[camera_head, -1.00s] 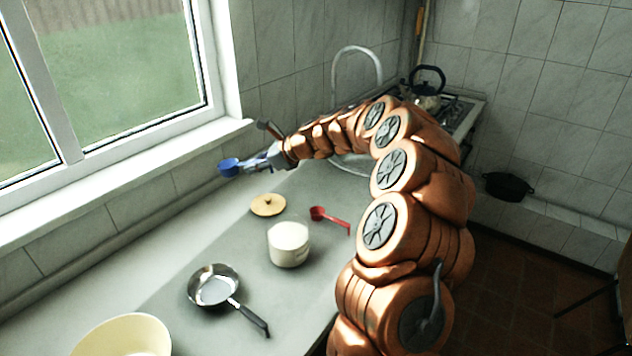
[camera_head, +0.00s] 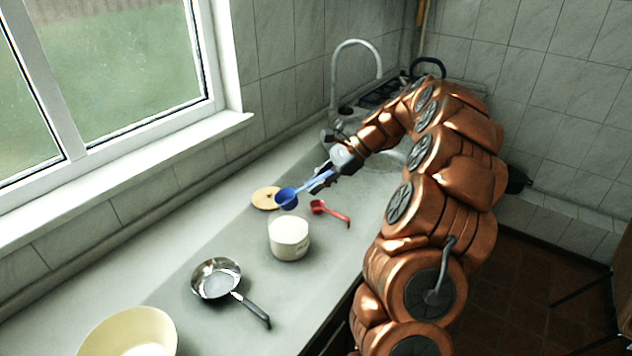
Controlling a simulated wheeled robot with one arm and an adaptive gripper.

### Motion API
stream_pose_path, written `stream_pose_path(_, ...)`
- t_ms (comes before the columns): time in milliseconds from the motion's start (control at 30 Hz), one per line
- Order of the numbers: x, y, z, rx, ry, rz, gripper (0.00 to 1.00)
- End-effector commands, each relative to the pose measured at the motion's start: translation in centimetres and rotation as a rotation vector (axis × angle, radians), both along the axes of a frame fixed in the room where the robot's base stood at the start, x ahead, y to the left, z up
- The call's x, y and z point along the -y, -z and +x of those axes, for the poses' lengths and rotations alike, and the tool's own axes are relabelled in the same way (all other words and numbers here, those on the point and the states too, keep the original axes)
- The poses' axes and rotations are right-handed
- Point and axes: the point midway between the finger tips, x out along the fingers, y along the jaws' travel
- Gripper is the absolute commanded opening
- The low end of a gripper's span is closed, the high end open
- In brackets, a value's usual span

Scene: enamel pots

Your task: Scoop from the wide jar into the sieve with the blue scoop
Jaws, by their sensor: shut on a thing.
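The wide jar (camera_head: 289,243) is a cream pot filled with something pale. It stands upright in the middle of the counter. My gripper (camera_head: 324,178) is shut on the handle of the blue scoop (camera_head: 287,198). The scoop's bowl is in the air, behind the jar and in front of the wooden lid in the picture. I cannot tell whether the bowl holds anything. The sieve is hard to identify; a shiny metal pan-shaped thing with a dark handle (camera_head: 216,280) lies left of the jar and may be it.
A red scoop (camera_head: 330,213) lies right of the jar. A round wooden lid (camera_head: 265,198) lies behind it. A large cream bowl (camera_head: 130,330) stands at the lower left, cut by the frame. The sink tap (camera_head: 357,75) and a stove are at the back.

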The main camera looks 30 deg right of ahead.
Motion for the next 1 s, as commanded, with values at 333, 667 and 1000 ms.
stream_pose_path(333,-0.5,1.8,0.2,-0.049,0.0,-0.161,0.0)
stream_pose_path(667,-0.7,3.7,0.2,-0.074,0.001,-0.239,0.0)
stream_pose_path(1000,-0.8,5.6,0.2,-0.075,0.002,-0.238,0.0)
